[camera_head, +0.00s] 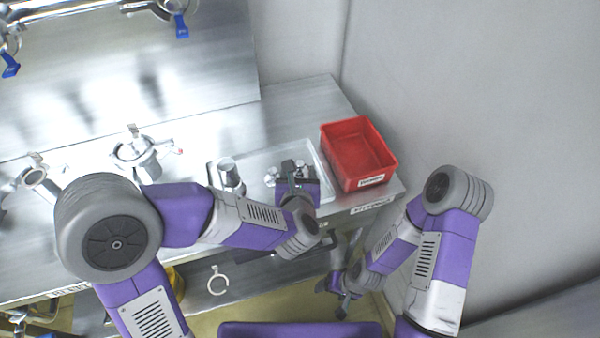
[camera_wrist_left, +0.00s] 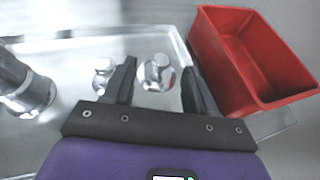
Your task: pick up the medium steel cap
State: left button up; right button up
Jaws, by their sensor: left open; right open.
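Small shiny steel caps lie in a clear shallow tray (camera_head: 255,160) on the steel table. In the left wrist view one cap (camera_wrist_left: 157,73) shows between my left fingers, and another cap (camera_wrist_left: 103,76) lies just left of the left finger, partly hidden by it. I cannot tell for sure which is the medium one. In the head view a cap (camera_head: 270,178) shows left of my left gripper (camera_head: 290,172). My left gripper is open and empty above the tray. My right gripper (camera_head: 340,298) is open, low beside the table front, away from the caps.
A red bin (camera_head: 347,152) stands right of the tray, close to my left gripper; it also shows in the wrist view (camera_wrist_left: 262,62). A steel cylinder (camera_head: 229,172) stands at the tray's left, and a steel vessel (camera_head: 137,155) stands further left. A wall borders the right.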

aim_at(300, 166)
pick_arm(q)
jog(key=x, duration=0.4)
jog(key=b+x, duration=0.1)
jog(key=x, duration=0.1)
jog(key=shift+d+f, duration=0.15)
jog(key=shift+f, duration=0.2)
jog(key=shift+c, duration=0.5)
grip_shut()
